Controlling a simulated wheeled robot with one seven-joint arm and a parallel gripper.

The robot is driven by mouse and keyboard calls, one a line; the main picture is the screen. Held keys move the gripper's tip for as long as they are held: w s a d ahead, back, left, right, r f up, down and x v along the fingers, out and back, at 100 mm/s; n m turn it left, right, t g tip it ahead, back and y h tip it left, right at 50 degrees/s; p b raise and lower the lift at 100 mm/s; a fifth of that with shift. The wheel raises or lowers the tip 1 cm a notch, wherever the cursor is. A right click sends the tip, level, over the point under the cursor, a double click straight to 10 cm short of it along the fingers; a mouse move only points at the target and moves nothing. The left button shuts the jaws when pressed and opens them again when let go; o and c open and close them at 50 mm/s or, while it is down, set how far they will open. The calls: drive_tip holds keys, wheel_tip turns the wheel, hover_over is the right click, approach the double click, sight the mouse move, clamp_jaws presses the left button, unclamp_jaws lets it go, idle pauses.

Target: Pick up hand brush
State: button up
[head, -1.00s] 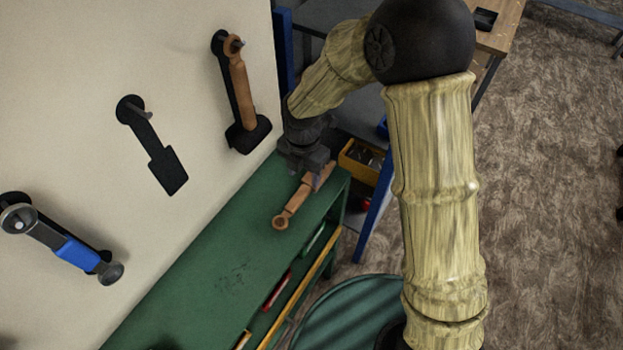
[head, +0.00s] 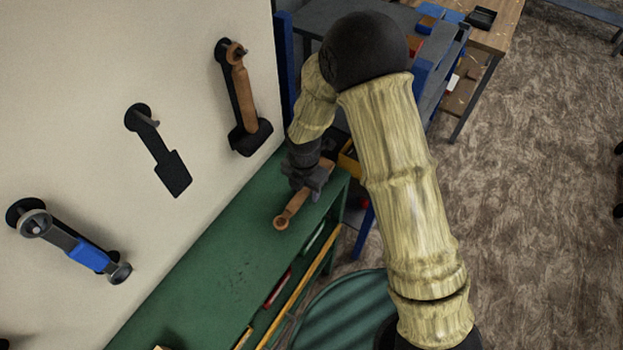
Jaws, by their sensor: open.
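The hand brush (head: 291,211) is a brown wooden piece with a rounded, holed handle end. It lies on the green shelf top near its far right end. My gripper (head: 305,190) is right over the brush and hides its middle. A bit of brown shows beyond the gripper too. The jaws are open around or just above the brush; I cannot tell which, and contact is not clear.
The green shelf (head: 215,270) has a clear top towards the lower left. Tools hang on the pale wall: a wooden-handled one (head: 243,95), an empty black holder (head: 160,150) and a blue-and-grey tool (head: 75,247). A yellow bin (head: 348,160) stands beyond my gripper.

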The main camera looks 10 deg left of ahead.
sight(305, 189)
drive_tip(key=shift+f, duration=0.25)
idle(0.3)
clamp_jaws()
wheel_tip(305, 189, up, 10)
drive_tip(key=b, duration=0.2)
drive_tip(key=shift+b, duration=0.35)
idle(0.5)
